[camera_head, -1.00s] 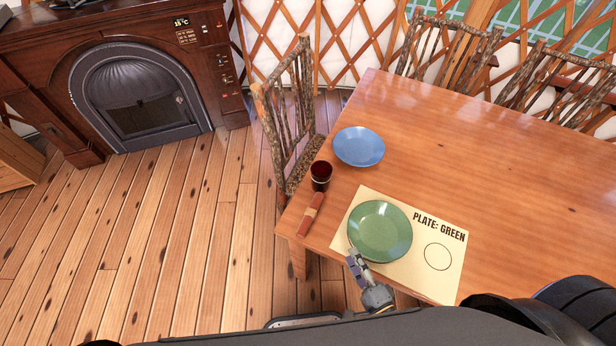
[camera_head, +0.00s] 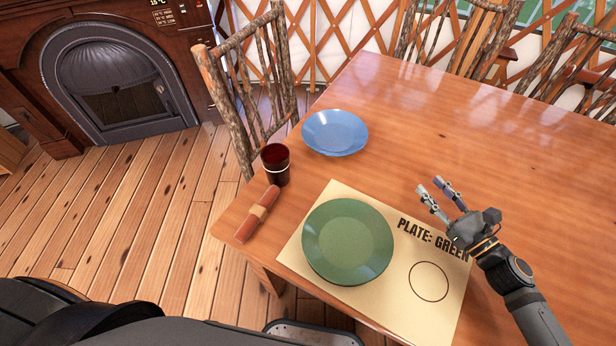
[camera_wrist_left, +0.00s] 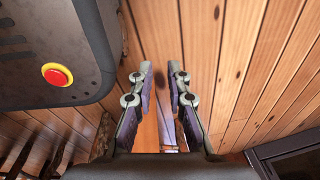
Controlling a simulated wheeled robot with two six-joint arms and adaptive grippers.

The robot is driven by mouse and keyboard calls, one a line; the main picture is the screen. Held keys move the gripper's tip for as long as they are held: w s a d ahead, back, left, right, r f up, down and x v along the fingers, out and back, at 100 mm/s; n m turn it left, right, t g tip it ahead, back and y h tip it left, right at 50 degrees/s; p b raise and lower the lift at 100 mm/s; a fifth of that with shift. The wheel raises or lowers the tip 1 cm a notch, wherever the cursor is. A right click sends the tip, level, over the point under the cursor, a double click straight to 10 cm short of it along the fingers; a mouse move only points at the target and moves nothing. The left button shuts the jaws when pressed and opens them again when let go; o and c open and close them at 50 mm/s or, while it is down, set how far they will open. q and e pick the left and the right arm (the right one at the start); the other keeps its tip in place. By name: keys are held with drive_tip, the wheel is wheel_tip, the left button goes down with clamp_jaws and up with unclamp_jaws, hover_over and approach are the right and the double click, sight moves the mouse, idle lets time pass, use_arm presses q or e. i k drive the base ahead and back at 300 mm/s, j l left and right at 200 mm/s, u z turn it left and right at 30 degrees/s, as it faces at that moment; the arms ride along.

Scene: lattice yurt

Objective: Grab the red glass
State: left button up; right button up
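The red glass (camera_head: 276,165) is a dark red tumbler with a pale band, upright near the table's left edge. It stands behind the rolled reddish napkin (camera_head: 258,214) and left of the blue plate (camera_head: 335,132). My right gripper (camera_head: 431,187) is over the table to the right of the green plate, well away from the glass, with its fingers apart and nothing between them. My left gripper (camera_wrist_left: 160,68) shows in the left wrist view with its fingers apart, empty, over floorboards. It is not visible in the head view.
A green plate (camera_head: 347,242) sits on a cream mat (camera_head: 412,318) marked "PLATE: GREEN" with an empty circle. A branch chair (camera_head: 232,108) stands at the table's left end. The wooden table (camera_head: 500,130) is mostly clear at the back right. A fireplace (camera_head: 120,85) is at the far left.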

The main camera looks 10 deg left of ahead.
sight(275, 157)
drive_tip(key=j+z, duration=0.35)
drive_tip(key=j, duration=0.25)
drive_tip(key=j+z, duration=0.35)
drive_tip(key=j, duration=0.3)
drive_tip(key=j+z, duration=0.35)
drive_tip(key=j, duration=0.25)
drive_tip(key=j+z, duration=0.3)
drive_tip(key=j, duration=0.3)
drive_tip(key=k+j+z, duration=0.2)
drive_tip(key=j+z, duration=0.15)
drive_tip(key=j, duration=0.2)
drive_tip(key=k+j, duration=0.1)
drive_tip(key=j, duration=0.25)
drive_tip(key=j+z, duration=0.1)
drive_tip(key=j, duration=0.25)
drive_tip(key=k+j+z, duration=0.1)
drive_tip(key=j, duration=0.25)
drive_tip(key=k, duration=0.05)
